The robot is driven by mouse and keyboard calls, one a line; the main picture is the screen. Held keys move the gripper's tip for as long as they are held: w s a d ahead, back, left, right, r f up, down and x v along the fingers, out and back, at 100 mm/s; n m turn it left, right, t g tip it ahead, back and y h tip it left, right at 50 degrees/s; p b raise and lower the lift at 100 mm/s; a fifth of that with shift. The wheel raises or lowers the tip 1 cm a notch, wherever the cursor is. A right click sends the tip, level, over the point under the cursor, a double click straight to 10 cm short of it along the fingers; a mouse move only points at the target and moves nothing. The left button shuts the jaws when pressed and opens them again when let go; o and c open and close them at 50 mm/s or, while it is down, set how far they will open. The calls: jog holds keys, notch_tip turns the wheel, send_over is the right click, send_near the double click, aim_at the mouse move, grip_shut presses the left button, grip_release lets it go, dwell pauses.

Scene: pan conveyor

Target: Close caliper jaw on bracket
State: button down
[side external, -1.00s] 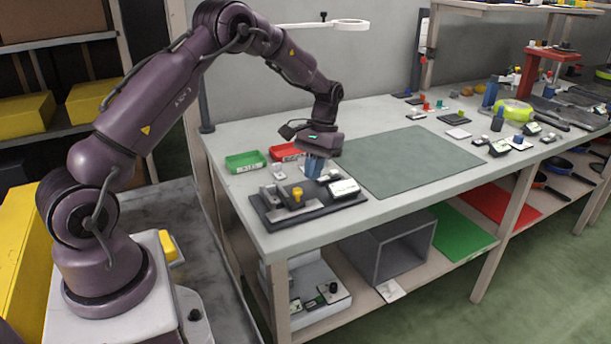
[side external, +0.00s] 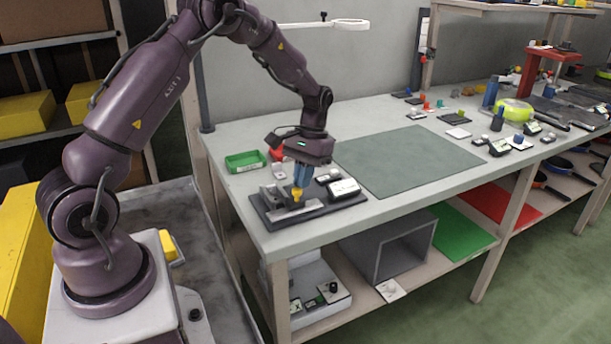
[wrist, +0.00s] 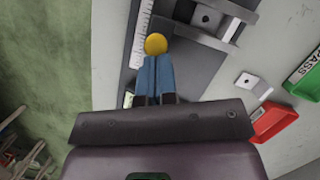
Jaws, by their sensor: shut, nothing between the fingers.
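The caliper fixture has a dark base (side external: 335,207) at the near left of the bench. Its yellow knob (side external: 296,194) also shows in the wrist view (wrist: 155,44), next to a ruler scale (wrist: 142,35). A grey metal bracket with a hole (wrist: 206,18) appears to sit among the grey jaw parts, right of the knob in the wrist view; its contact with the jaws is unclear. My gripper (side external: 299,186) points down with its blue fingers shut and empty. In the wrist view the fingertips (wrist: 154,58) are right at the knob; touching cannot be told.
A loose grey piece with a hole (wrist: 245,81) lies near the green PASS tray (wrist: 308,76) and red tray (wrist: 273,122). A white-faced display box (side external: 344,188) stands at the fixture's right. The green-grey mat (side external: 410,160) is clear.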

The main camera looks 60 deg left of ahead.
jog(key=shift+s+d+f, duration=0.1)
jog(key=shift+f, duration=0.1)
jog(key=w, duration=0.1)
jog(key=w+a, duration=0.2)
jog(key=shift+w+r, duration=0.35)
jog(key=shift+r, duration=0.05)
jog(key=w+v, duration=0.1)
jog(key=v, duration=1)
jog(key=x, duration=1)
jog(key=shift+s+f, duration=0.15)
jog(key=shift+f, duration=0.05)
jog(key=shift+s+d+f, duration=0.15)
jog(key=shift+s+d, duration=0.15)
jog(key=shift+s, duration=0.3)
jog(key=shift+s+d+f, duration=0.15)
jog(key=shift+s+d, duration=0.15)
jog(key=shift+s, duration=0.3)
jog(key=shift+s+d+f, duration=0.1)
jog(key=shift+s+d, duration=0.15)
jog(key=shift+s, duration=0.3)
